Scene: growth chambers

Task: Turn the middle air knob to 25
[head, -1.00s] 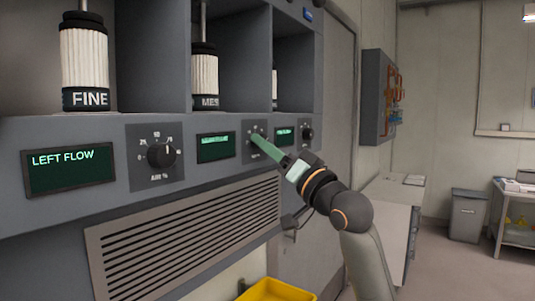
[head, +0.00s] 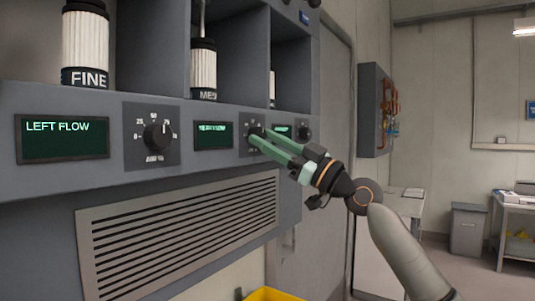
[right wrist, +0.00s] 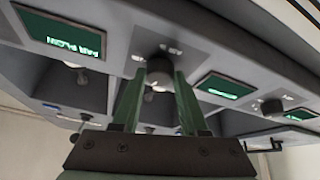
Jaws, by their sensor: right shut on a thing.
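The middle air knob (head: 257,130) is a small black dial on a grey plate, right of the middle green display (head: 214,135). My right gripper (head: 259,138) has its long green fingers on it, and they hide much of the dial and its scale. In the right wrist view the knob (right wrist: 159,74) sits between the two fingertips (right wrist: 160,82), and the gripper is shut on it. I cannot read the knob's setting or the middle display's figures. My left gripper is not in view.
The left air knob (head: 157,136) and the LEFT FLOW display (head: 62,137) are to the left. The far display (head: 282,131) and far knob (head: 304,132) are close to the right of my fingers. A vent grille (head: 180,240) and yellow bin (head: 274,294) are below.

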